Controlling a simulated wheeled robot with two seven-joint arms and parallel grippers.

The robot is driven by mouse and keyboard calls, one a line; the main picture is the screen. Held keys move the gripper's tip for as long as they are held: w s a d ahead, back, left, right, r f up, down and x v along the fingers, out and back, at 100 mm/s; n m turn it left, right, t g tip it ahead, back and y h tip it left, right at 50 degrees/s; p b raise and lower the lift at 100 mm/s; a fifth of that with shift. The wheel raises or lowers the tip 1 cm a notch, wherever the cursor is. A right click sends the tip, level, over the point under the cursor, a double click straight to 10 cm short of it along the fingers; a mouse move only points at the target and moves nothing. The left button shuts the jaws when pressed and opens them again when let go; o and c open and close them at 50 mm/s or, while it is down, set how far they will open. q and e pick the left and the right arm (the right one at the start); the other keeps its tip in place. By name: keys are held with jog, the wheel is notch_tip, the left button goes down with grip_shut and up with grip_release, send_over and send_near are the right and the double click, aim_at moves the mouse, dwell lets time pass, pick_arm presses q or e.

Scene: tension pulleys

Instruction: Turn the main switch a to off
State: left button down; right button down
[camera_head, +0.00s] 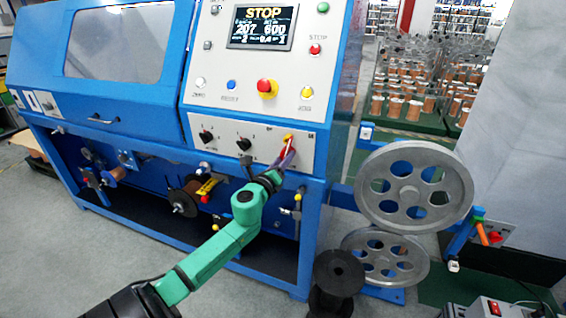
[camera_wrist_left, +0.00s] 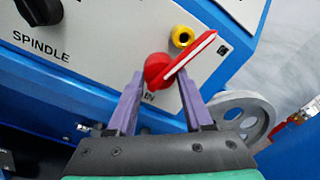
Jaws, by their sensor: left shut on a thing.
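The main switch a is a red rotary handle (camera_head: 288,140) on the light grey lower panel of the blue machine. In the left wrist view the red handle (camera_wrist_left: 188,58) has a white stripe and slants up to the right from its round red hub. A yellow part (camera_wrist_left: 182,36) shows just behind it. My left gripper (camera_head: 286,158) is at the switch. In the left wrist view its purple fingers (camera_wrist_left: 160,75) are shut on the handle, one on each side of the hub. The lettering below the hub is partly hidden. My right gripper is not in view.
Black knobs (camera_head: 243,144) sit left of the switch, one labelled SPINDLE in the wrist view. Grey pulley wheels (camera_head: 413,187) stand at right, with a black spool (camera_head: 338,278) below.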

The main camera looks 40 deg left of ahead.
pick_arm(q)
jog(key=n+y, duration=0.1)
jog(key=n, duration=1.2)
jog(key=shift+n, duration=0.4)
jog(key=shift+c, duration=2.1)
grip_release()
jog(key=shift+o, duration=0.6)
jog(key=shift+a, duration=0.1)
jog(key=shift+f, duration=0.1)
